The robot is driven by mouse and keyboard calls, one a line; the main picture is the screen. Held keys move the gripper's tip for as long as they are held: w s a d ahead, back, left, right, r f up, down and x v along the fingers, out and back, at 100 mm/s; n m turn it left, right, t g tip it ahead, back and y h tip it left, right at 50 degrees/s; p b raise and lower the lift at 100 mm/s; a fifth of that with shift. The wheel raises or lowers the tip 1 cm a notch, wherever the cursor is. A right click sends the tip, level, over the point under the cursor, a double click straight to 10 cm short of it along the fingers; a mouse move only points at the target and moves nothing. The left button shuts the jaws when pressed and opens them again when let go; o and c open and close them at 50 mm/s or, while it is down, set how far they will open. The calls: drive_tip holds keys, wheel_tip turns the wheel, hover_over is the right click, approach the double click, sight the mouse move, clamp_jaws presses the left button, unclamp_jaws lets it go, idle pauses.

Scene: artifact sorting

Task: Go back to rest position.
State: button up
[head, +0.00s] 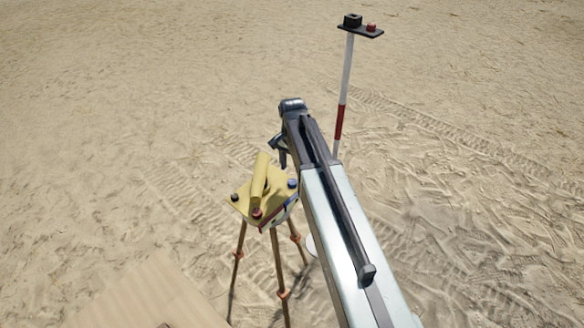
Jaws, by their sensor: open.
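My arm reaches from the lower right up to the middle of the head view. My gripper (281,155) hangs at its far end, pointing down, partly hidden by the arm. It looks empty, with its fingers apart. It is just above and behind a yellow-topped tripod (284,208). A yellow bar-shaped piece (260,178) stands tilted on the tripod's top. I cannot tell whether the gripper touches anything there.
The tripod top also carries small blue (292,184), red (256,213) and dark (235,197) knobs. A red-and-white pole (346,80) with a black plate (358,30) stands behind the arm. A tan flat surface (150,298) lies at lower left. Open sand surrounds everything.

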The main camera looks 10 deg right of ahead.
drive_tip(key=shift+r+p, duration=0.3)
drive_tip(key=shift+r, duration=0.6)
drive_tip(key=shift+f, duration=0.1)
drive_tip(key=s+n, duration=0.9)
drive_tip(key=s, duration=0.4)
wheel_tip(320, 180, down, 20)
drive_tip(key=s+b, duration=0.1)
drive_tip(key=b, duration=1.9)
drive_tip(key=shift+s+f+b, duration=0.2)
drive_tip(key=shift+s+b, duration=0.1)
